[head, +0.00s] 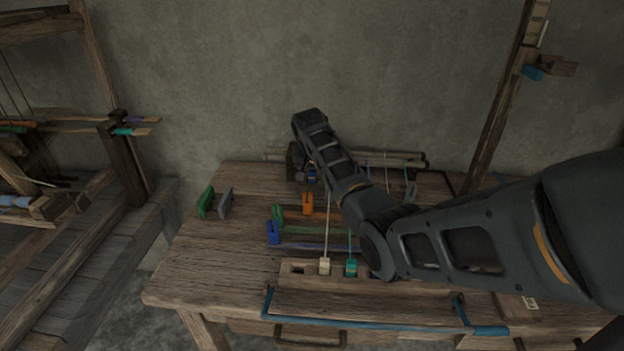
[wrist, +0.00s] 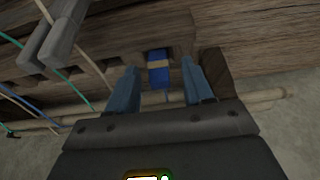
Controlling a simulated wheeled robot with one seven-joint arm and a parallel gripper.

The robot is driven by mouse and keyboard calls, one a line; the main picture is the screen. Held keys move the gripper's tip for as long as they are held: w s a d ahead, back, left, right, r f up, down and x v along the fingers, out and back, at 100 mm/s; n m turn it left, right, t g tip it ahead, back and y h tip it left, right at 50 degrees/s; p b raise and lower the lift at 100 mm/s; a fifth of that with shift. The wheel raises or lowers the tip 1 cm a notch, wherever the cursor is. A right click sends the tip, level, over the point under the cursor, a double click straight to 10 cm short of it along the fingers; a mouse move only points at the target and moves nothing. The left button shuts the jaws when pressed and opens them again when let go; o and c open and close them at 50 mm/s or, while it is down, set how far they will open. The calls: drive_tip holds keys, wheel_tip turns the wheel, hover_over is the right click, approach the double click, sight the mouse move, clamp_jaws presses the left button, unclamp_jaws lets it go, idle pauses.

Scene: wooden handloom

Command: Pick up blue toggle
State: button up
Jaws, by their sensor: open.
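The blue toggle (wrist: 158,73), with a tan band around it, sits at a slot in a wooden block in the wrist view. My gripper (wrist: 159,66) is open, with one blue-grey finger on each side of the toggle. A gap shows between the toggle and each finger, and I cannot tell its depth relative to the fingertips. In the head view my gripper is at the back of the table, mostly hidden by my arm. A small blue patch (head: 312,174) shows beside it, perhaps the same toggle.
A wooden table (head: 180,270) holds a slotted rack with a white toggle (head: 324,266) and a teal toggle (head: 351,268). Green (head: 206,201), grey (head: 225,202), orange (head: 308,203) and blue (head: 273,232) pieces stand nearby. Cords (wrist: 75,90) run left of the gripper. A rod (wrist: 270,98) lies close by.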

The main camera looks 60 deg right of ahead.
sight(314, 171)
drive_tip(key=shift+c, duration=0.5)
clamp_jaws()
drive_tip(key=shift+r, duration=0.1)
drive_tip(key=shift+r, duration=0.4)
drive_tip(key=r, duration=0.3)
drive_tip(key=shift+s+d+r+b, duration=0.15)
drive_tip(key=shift+s+r+b, duration=0.1)
drive_tip(key=shift+b, duration=0.05)
drive_tip(key=s+d+r, duration=0.4)
drive_tip(key=s+r, duration=0.2)
drive_tip(key=s, duration=0.4)
drive_tip(key=shift+s+r+b, duration=0.15)
drive_tip(key=shift+r+b, duration=0.15)
drive_tip(key=shift+b, duration=0.15)
